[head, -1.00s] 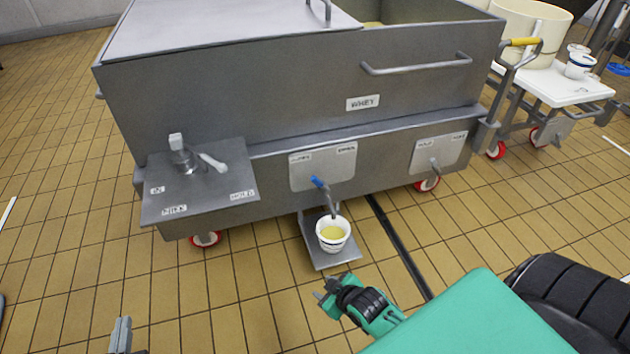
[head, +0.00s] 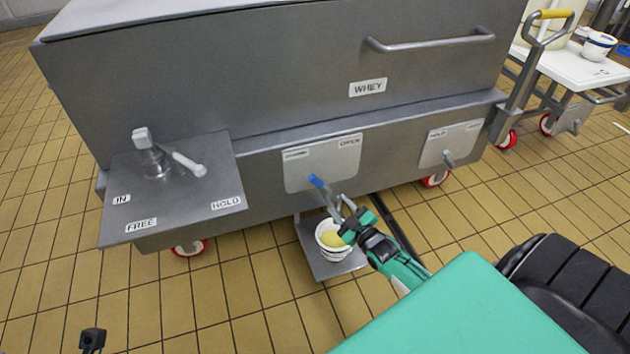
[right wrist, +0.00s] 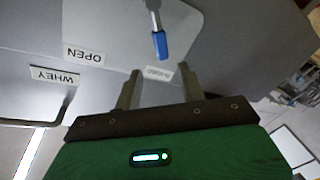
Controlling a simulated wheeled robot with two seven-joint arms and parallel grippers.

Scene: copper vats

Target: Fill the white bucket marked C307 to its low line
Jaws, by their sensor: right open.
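A white bucket (head: 330,254) with yellow liquid in it stands upright below the whey vat's tap; its marking and low line cannot be read. The tap's blue-tipped lever (head: 316,181) sticks out from a plate with an OPEN label at its right; the lever points toward the left label. The blue tip also shows in the right wrist view (right wrist: 160,46). My right gripper (head: 345,207) is open and empty, just right of the lever and over the bucket, partly hiding it. In the right wrist view its fingers (right wrist: 159,82) are apart, short of the tip. My left gripper (head: 92,338) barely shows at lower left.
The steel vat (head: 240,80) fills the back. A steel shelf (head: 337,268) carries the bucket. A side plate (head: 180,205) with a lever is at left, another small lever (head: 448,158) at right. A white cart (head: 575,68) stands at far right. Floor in front is clear.

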